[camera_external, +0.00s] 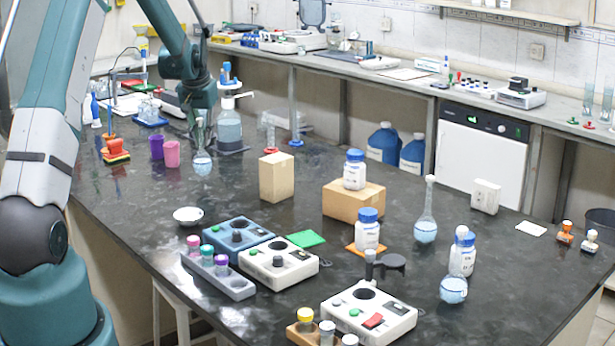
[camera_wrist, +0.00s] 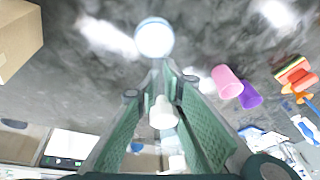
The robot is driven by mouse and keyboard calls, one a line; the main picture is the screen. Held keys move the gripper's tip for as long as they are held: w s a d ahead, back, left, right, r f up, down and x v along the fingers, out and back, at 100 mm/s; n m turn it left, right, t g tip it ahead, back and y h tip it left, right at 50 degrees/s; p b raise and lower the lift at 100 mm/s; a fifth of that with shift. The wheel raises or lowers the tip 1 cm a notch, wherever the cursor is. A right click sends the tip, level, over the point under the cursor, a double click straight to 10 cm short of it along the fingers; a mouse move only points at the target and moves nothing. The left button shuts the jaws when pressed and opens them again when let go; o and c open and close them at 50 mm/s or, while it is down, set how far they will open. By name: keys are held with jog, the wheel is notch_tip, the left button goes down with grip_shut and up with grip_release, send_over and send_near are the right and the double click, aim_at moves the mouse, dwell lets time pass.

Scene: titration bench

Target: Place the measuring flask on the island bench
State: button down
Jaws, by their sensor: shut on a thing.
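My gripper (camera_external: 201,108) points down over the far left part of the dark island bench (camera_external: 330,170). It is shut on the neck of a measuring flask (camera_external: 202,163) with pale blue liquid. The flask hangs upright below the fingers; I cannot tell whether its base touches the bench. In the wrist view the flask's round bulb (camera_wrist: 153,37) shows beyond the fingers (camera_wrist: 163,85), with its pale neck end between them. A second long-necked flask (camera_external: 426,228) with blue liquid stands at the right of the bench, and another blue flask (camera_external: 453,289) stands in front of it.
A bottle with a dispenser (camera_external: 229,128) stands just behind the held flask. Pink (camera_external: 172,153) and purple (camera_external: 157,147) cups are to its left, a cardboard box (camera_external: 276,177) to its right. A white dish (camera_external: 188,215) and several devices lie nearer. Bare bench lies around the dish.

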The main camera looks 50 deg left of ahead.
aim_at(201, 122)
jog(key=shift+f, duration=1.85)
jog(key=shift+f, duration=0.15)
jog(key=c, duration=2.4)
grip_release()
jog(key=shift+r, duration=0.2)
jog(key=shift+v, duration=6)
jog(key=shift+d, duration=0.15)
